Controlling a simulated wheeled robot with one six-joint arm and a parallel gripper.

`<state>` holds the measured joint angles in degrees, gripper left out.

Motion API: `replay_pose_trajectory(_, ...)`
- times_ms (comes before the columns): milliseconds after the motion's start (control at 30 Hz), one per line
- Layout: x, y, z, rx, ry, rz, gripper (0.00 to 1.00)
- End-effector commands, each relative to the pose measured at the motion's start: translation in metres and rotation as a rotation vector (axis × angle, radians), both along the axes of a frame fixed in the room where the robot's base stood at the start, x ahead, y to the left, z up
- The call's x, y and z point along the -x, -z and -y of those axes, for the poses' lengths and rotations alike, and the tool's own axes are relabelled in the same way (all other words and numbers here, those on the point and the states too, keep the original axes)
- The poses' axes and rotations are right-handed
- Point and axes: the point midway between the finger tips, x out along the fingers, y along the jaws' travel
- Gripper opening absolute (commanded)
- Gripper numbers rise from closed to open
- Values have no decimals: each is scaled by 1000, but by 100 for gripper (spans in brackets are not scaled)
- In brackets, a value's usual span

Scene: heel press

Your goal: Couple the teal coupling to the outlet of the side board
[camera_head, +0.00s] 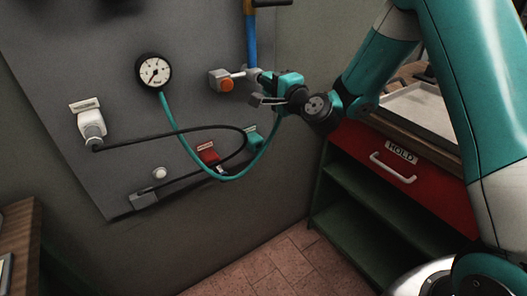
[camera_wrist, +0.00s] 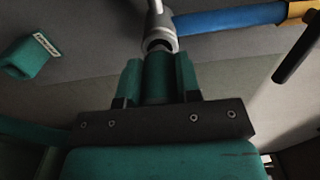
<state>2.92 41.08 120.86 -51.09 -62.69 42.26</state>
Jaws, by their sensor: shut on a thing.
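The teal coupling (camera_wrist: 158,75) is held between the fingers of my gripper (camera_wrist: 158,88) in the wrist view. The grey metal outlet (camera_wrist: 160,32), with a dark round mouth, lies straight ahead of the coupling, close to its front end. I cannot tell whether they touch. In the head view my gripper (camera_head: 268,98) is at the side board (camera_head: 205,120), just below the blue pipe, and largely hides the coupling. A teal hose (camera_head: 222,180) hangs in a loop from the round gauge (camera_head: 154,71) up to my gripper.
The blue pipe (camera_head: 251,40) rises above the outlet. An orange-knobbed valve (camera_head: 222,80) sits left of it. Red (camera_head: 208,154) and teal (camera_head: 252,135) labelled holders are lower on the board. A black hose (camera_head: 170,134) crosses from a white fitting (camera_head: 91,122). A red drawer (camera_head: 390,160) stands right.

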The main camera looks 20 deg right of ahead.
Motion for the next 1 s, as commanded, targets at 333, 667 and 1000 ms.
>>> replay_pose_trajectory(333, -6, -2, -2, -1, 0, 1, 0)
replay_pose_trajectory(667, -12, -1, -4, -1, 0, 0, 0)
replay_pose_trajectory(1000, -14, -1, -5, -1, 0, 2, 61)
